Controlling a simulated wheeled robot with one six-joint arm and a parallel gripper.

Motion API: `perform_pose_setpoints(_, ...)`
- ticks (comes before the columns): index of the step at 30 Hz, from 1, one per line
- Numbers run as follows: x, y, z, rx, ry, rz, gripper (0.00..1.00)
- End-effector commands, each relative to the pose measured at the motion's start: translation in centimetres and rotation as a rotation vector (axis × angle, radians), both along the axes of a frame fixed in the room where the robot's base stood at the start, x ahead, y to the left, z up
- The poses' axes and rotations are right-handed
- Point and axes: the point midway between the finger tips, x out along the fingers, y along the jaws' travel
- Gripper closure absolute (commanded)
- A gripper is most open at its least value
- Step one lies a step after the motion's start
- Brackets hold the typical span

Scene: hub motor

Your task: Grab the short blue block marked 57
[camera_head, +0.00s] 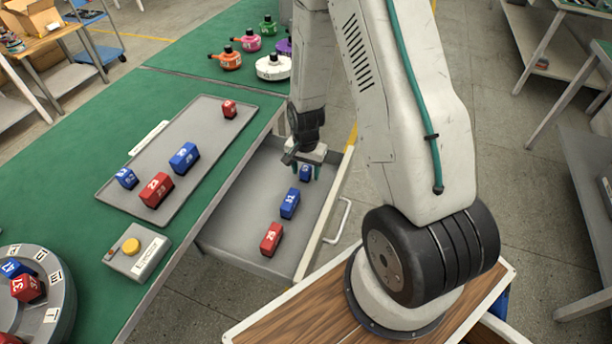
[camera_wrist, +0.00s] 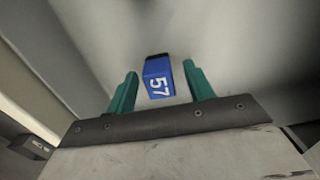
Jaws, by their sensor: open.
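The short blue block marked 57 (camera_wrist: 158,79) stands in the wrist view on the grey drawer floor, between and slightly beyond the green fingertips. In the head view a short blue block (camera_head: 306,173) shows under my gripper, near the far end of the open drawer (camera_head: 237,233). My gripper (camera_head: 303,166) is open above it, with one green finger on each side. In the wrist view my gripper (camera_wrist: 160,85) shows gaps between both fingers and the block. Its label reads sideways.
The drawer also holds a longer blue block (camera_head: 289,203) and a red block marked 25 (camera_head: 271,239). A grey tray (camera_head: 195,135) on the green bench holds several red and blue blocks. The drawer walls stand close around my gripper.

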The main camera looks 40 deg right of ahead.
Motion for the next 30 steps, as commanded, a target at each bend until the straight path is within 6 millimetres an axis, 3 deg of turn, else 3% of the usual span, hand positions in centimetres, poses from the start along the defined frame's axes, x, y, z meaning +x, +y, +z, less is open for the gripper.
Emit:
perform_pose_setpoints(4,0.0,0.0,0.0,0.0,0.0,0.0,0.5)
perform_pose_setpoints(9,0.0,0.0,0.0,0.0,0.0,0.0,0.97)
perform_pose_setpoints(10,0.0,0.0,0.0,0.0,0.0,0.0,0.99)
perform_pose_setpoints(22,0.0,0.0,0.8,0.0,-0.001,0.0,0.99)
perform_pose_setpoints(30,0.1,0.0,5.0,-0.001,-0.006,0.0,0.99)
